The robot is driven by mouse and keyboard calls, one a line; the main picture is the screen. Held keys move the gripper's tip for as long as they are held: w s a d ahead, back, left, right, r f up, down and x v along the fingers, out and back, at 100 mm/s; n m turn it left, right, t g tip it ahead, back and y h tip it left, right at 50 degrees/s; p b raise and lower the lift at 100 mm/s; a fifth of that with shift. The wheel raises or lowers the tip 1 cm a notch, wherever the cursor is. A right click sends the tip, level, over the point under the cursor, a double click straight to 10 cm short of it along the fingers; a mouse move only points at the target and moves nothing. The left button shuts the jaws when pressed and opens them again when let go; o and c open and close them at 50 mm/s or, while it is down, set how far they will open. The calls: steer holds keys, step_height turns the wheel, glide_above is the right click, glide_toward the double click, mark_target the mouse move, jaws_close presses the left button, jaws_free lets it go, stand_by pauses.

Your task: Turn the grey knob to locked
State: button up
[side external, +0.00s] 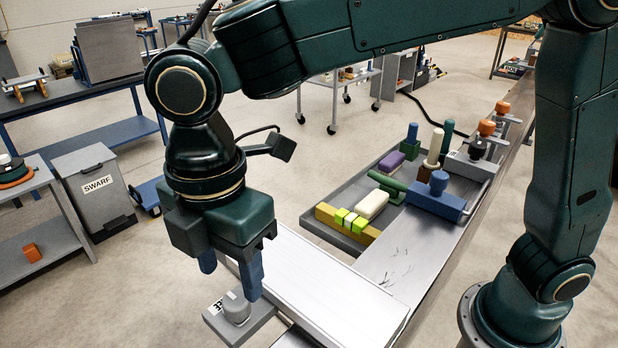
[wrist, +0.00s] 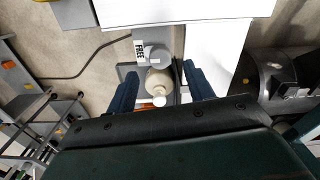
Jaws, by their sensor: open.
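The grey knob (side external: 236,308) stands on a small grey plate (side external: 254,318) at the bottom of the side external view. In the wrist view its rounded grey part (wrist: 154,53) is beside a white FREE label (wrist: 140,52). Paler round shapes lie just below it there; I cannot tell whether they belong to the knob. My gripper (side external: 230,276) points down above the knob, with its two blue fingers apart and nothing held. In the wrist view the fingers (wrist: 160,78) are on either side of the paler shapes. I cannot read which way the knob points.
A pale flat panel (side external: 320,285) lies right of the knob. Beyond it, a tray (side external: 312,222) holds several coloured blocks and cylinders. A blue block with a knob (side external: 437,200) is beside them. A grey SWARF bin (side external: 98,190) stands on the floor at left.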

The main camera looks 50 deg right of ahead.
mark_target(235, 299)
steer(key=shift+f, duration=2.6)
steer(key=c, duration=1)
steer(key=shift+o, duration=0.2)
